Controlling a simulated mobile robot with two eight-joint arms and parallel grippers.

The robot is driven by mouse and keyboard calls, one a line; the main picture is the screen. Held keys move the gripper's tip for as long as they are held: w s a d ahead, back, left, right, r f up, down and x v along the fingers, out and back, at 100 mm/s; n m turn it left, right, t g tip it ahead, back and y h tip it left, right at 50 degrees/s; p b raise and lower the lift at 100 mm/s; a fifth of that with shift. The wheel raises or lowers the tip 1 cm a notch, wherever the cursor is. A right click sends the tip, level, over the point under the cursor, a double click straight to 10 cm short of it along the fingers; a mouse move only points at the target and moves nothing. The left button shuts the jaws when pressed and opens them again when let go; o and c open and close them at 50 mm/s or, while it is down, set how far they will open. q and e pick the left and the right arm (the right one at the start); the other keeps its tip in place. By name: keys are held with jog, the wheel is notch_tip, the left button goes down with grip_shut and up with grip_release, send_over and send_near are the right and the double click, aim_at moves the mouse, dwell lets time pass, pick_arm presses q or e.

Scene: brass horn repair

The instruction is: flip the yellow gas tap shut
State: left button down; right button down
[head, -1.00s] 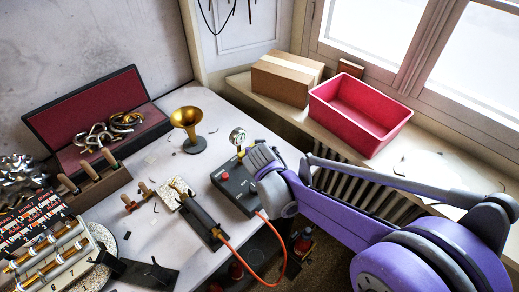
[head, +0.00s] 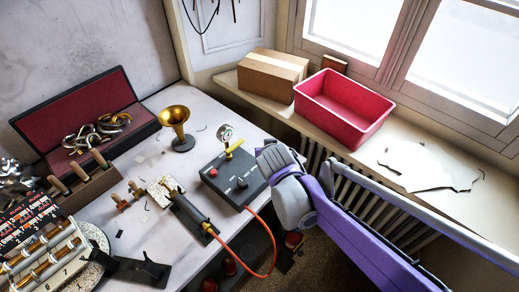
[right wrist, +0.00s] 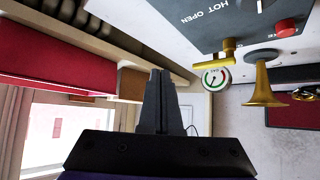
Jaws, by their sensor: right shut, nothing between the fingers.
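The yellow gas tap (head: 234,147) stands at the back edge of a dark control box (head: 222,185), beside a round gauge (head: 225,132). In the right wrist view the tap's brass-yellow lever (right wrist: 208,62) sticks out sideways from its stem, above the gauge (right wrist: 216,78). The box there carries the words HOT and OPEN. My right gripper (head: 262,152) is just right of the tap in the head view. Its dark fingers (right wrist: 160,75) are together and empty, apart from the lever. My left gripper is not in view.
A brass horn bell (head: 176,125) stands left of the box. A torch (head: 195,218) with an orange hose (head: 262,222) lies in front. A red bin (head: 345,105) and cardboard box (head: 270,78) sit on the sill. An open red-lined case (head: 75,120) is at the back left.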

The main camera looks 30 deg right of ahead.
jog(key=shift+s+d+r, duration=0.15)
jog(key=shift+s+r, duration=0.35)
jog(key=shift+s, duration=0.15)
jog(key=shift+s+d+r, duration=0.15)
jog(key=shift+s+r, duration=0.35)
jog(key=shift+s, duration=0.1)
jog(key=s+a+f+n+g+y, duration=0.1)
jog(key=s+a+f+n+y, duration=0.1)
jog(key=s+a, duration=0.4)
jog(key=s+a+f+n+g+y, duration=0.1)
jog(key=s+a+f+n+y, duration=0.1)
jog(key=s+a+f, duration=0.3)
jog(key=s+a+n, duration=0.1)
jog(key=s+a, duration=0.1)
jog(key=a, duration=0.1)
jog(key=shift+a+n+g+y, duration=0.25)
jog(key=shift+n+g+y, duration=0.05)
jog(key=shift+g, duration=0.1)
